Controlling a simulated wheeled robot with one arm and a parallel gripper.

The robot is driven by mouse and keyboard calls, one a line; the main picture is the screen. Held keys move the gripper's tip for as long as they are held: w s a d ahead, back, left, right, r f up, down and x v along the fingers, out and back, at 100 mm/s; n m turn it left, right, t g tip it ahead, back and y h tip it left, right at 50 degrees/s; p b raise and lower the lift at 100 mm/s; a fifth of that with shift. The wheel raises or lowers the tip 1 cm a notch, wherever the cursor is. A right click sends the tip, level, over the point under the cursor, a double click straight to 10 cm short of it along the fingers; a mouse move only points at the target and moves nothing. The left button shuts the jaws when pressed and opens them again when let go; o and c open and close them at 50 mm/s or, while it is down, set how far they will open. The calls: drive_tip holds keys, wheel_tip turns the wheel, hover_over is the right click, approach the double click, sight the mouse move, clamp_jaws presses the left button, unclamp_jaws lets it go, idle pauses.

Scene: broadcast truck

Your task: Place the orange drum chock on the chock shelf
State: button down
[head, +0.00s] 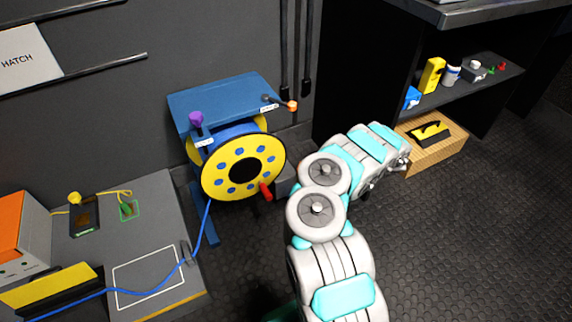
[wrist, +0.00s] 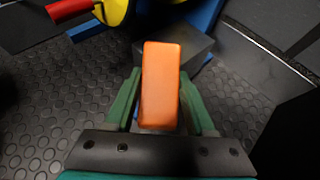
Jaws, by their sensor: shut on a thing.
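The orange drum chock (wrist: 162,85) is an upright-looking orange block between the green fingers of my gripper (wrist: 165,105) in the wrist view. My gripper is shut on it. In the head view my own arm hides the gripper and the chock. Just beyond the chock in the wrist view is a dark grey block or ledge (wrist: 200,52), partly covered by it; whether they touch I cannot tell. Its edge also shows beside my arm in the head view (head: 284,187). No label marks it as the chock shelf.
A yellow cable drum (head: 225,187) with a red handle (head: 266,191) stands in a blue frame (head: 222,98), left of my arm. A dark shelf unit (head: 500,72) with small items and a wooden box (head: 448,149) stand right. A grey case (head: 125,235) lies left. The right floor is clear.

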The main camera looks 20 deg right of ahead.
hover_over(288, 168)
drive_tip(key=s+d, duration=0.2)
drive_tip(key=s, duration=0.1)
drive_tip(key=shift+a+b, duration=0.25)
drive_tip(key=shift+b, duration=0.1)
drive_tip(key=shift+w+a, duration=0.3)
drive_tip(key=shift+w, duration=0.25)
drive_tip(key=shift+w+a, duration=0.3)
drive_tip(key=shift+w, duration=0.2)
drive_tip(key=shift+w+a+f+b, duration=0.1)
drive_tip(key=shift+w+f+b, duration=0.25)
drive_tip(key=shift+f, duration=0.4)
drive_tip(key=shift+c, duration=1.2)
unclamp_jaws()
drive_tip(key=shift+f, duration=0.15)
drive_tip(key=p+v, duration=0.1)
drive_tip(key=v, duration=0.6)
drive_tip(key=shift+s+r, duration=0.2)
drive_tip(key=shift+r, duration=0.1)
